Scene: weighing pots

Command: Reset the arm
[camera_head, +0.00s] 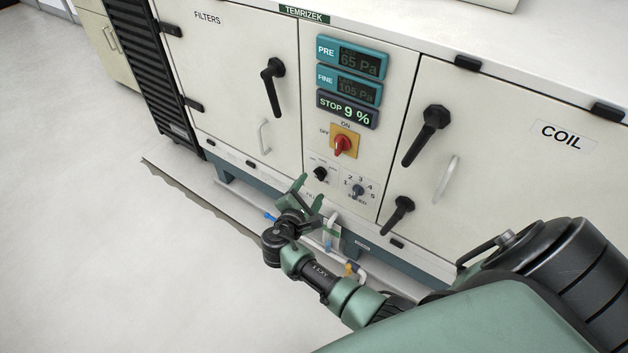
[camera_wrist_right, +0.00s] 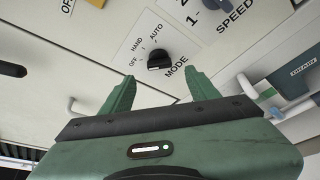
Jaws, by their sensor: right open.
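My right gripper (camera_head: 310,197) is open and empty, in front of the lower part of the control panel. In the right wrist view its two green fingers (camera_wrist_right: 160,88) stand apart, with the black MODE knob (camera_wrist_right: 158,59) showing beyond and between them. The MODE knob (camera_head: 320,174) sits just above the gripper in the head view, and I see no contact. Its labels read OFF, HAND and AUTO. My right arm (camera_head: 318,276) reaches in from the lower right. My left gripper is not in view.
The cabinet has a FILTERS door (camera_head: 230,75), a COIL door (camera_head: 520,170) with black handles, a red rotary switch (camera_head: 343,145), a SPEED knob (camera_head: 358,190) and displays reading 65 Pa, 105 Pa and STOP 9 %. Pipes with a blue valve (camera_head: 271,217) run low. Open floor (camera_head: 90,230) lies left.

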